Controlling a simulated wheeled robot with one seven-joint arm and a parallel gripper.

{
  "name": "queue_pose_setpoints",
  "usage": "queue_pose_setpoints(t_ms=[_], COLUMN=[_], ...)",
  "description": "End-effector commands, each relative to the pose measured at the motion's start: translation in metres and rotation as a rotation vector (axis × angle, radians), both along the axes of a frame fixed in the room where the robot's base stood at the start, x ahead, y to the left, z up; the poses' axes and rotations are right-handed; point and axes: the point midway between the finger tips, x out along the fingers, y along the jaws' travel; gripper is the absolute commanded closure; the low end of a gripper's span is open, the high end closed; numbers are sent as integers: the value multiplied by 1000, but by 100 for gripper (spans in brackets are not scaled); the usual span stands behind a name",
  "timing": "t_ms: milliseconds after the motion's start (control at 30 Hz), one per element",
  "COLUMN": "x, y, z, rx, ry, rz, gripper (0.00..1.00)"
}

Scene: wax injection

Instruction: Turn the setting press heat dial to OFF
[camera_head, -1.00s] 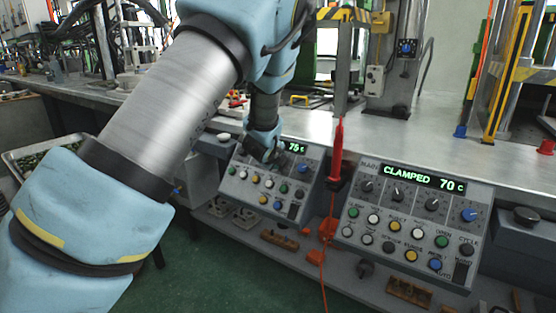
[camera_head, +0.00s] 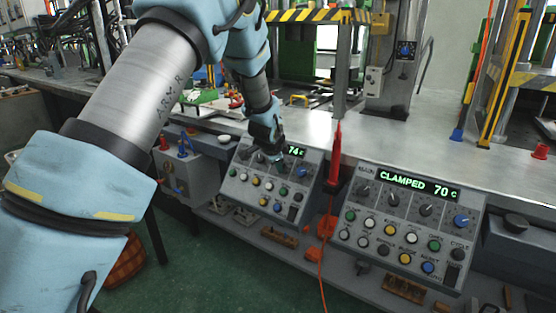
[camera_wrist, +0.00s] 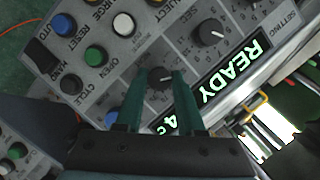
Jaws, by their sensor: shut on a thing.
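The setting press panel (camera_head: 236,203) is the left of two grey control boxes in the head view; its green display (camera_head: 296,151) reads 74 c. In the wrist view the display (camera_wrist: 222,82) reads READY, with its temperature end partly covered by a finger. My gripper (camera_wrist: 160,82) has its two green fingers on either side of a black dial (camera_wrist: 159,77) and is shut on it. The dial's markings are mostly hidden by the fingers, so its setting cannot be read. Another black dial (camera_wrist: 211,32) and a blue knob (camera_wrist: 111,119) sit either side of it.
The main panel (camera_head: 345,235) at right reads CLAMPED 70 c. A red tool (camera_head: 335,155) with a cord hangs between the boxes. Several coloured buttons, including a white one (camera_wrist: 123,24), lie close to my fingers. The metal bench (camera_head: 450,130) is behind.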

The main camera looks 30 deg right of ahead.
Motion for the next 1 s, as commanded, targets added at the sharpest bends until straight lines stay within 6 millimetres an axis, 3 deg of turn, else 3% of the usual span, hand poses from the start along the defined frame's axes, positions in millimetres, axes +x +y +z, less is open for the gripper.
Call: queue_pose_setpoints(t_ms=[1000], x=[4], y=[2], z=[0], rx=[-338], ry=[611], rz=[588], gripper=[100])
